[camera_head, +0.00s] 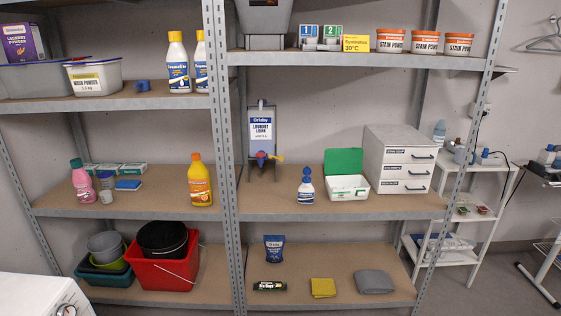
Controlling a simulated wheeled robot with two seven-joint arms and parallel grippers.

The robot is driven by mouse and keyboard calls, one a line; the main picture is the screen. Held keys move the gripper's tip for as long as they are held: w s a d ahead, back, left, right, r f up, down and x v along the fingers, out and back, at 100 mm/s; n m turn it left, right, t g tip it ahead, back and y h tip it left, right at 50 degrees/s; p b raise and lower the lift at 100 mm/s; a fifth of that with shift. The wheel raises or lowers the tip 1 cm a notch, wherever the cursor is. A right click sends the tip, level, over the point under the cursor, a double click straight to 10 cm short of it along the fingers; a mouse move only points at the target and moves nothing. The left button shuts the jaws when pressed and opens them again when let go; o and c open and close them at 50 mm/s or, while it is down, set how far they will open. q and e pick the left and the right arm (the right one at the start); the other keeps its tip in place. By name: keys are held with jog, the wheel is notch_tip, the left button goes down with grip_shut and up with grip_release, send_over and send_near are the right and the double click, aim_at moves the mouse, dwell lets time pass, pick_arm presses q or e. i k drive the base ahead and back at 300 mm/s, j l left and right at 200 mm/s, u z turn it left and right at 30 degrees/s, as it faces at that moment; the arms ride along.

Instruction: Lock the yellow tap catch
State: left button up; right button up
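A laundry liquid dispenser (261,130) with a white and blue label stands on the middle shelf of the right-hand rack, near the left post. At its lower front is a small tap (261,155) with red and blue parts. A small yellow piece (279,158), which looks like the tap catch, sticks out to the right of the tap. It is too small to tell whether the catch is locked. Neither of my grippers is in view.
Right of the dispenser stand a small white bottle with a blue top (306,187), an open white box with a green lid (347,187) and a white drawer unit (398,165). A rack post (230,170) is close on the left. The shelf front (270,205) below the dispenser is clear.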

aim_at(282, 157)
jog(key=i+l, duration=0.15)
jog(key=l, duration=0.25)
jog(key=i+l, duration=0.15)
jog(key=l, duration=0.2)
jog(key=i+l, duration=0.15)
jog(key=l, duration=0.25)
jog(key=i+l, duration=0.15)
jog(key=l, duration=0.2)
jog(key=i+l, duration=0.15)
jog(key=l, duration=0.25)
jog(key=u, duration=0.05)
